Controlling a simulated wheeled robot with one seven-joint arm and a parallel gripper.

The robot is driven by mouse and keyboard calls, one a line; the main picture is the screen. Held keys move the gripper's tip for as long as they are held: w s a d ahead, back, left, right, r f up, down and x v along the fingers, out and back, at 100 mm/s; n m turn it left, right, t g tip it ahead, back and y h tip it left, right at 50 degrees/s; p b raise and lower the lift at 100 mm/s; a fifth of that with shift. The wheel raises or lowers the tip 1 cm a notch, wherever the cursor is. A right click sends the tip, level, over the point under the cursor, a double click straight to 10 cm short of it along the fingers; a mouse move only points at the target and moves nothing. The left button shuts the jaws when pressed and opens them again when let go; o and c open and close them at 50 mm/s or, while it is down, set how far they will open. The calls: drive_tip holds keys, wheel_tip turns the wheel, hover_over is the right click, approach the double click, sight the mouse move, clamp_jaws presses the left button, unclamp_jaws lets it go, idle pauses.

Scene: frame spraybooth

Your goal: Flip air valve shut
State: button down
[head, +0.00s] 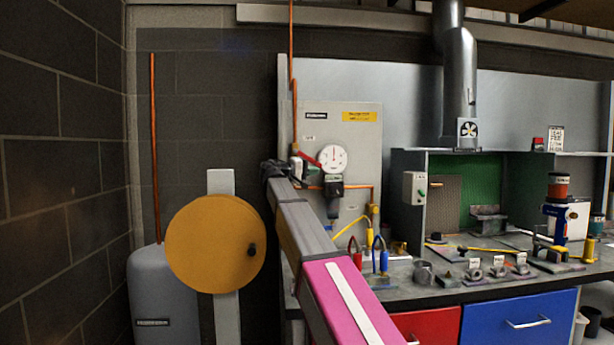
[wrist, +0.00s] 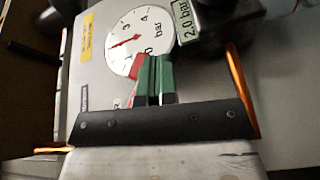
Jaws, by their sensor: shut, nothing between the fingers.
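The air valve's red lever (head: 310,158) sits on the pipe at the left of the grey wall panel, slanting down to the right beside the round pressure gauge (head: 333,158). In the wrist view a red piece, likely the lever (wrist: 137,65), shows right beside the left finger. I cannot tell whether they touch. My gripper (wrist: 157,60) is shut and empty, its green fingers together below the gauge (wrist: 140,40). In the head view my arm reaches up to the panel's left side, and the fingertips are hard to make out. The valve body is partly hidden.
A regulator with a "2.0 bar" label (wrist: 186,20) is close to the fingers. Copper pipes (head: 293,60) run up from the panel. A grey tank (head: 160,290) and an orange disc (head: 215,245) stand left. A cluttered bench (head: 430,295) lies right of my arm.

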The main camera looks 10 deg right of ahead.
sight(321, 158)
drive_tip(key=shift+d+r+n+t+h, duration=0.65)
drive_tip(key=shift+d+r+h, duration=0.2)
drive_tip(key=shift+h, duration=0.35)
drive_tip(key=shift+d+r+n+t+h, duration=0.3)
drive_tip(key=shift+r+h, duration=0.1)
drive_tip(key=shift+r, duration=0.3)
drive_tip(key=shift+d+r+n+t+h, duration=0.3)
drive_tip(key=shift+r+h, duration=0.1)
drive_tip(key=shift+r, duration=0.3)
drive_tip(key=v, duration=0.7)
drive_tip(key=shift+a, duration=0.2)
drive_tip(key=shift+s+f, duration=0.1)
drive_tip(key=shift+s, duration=0.05)
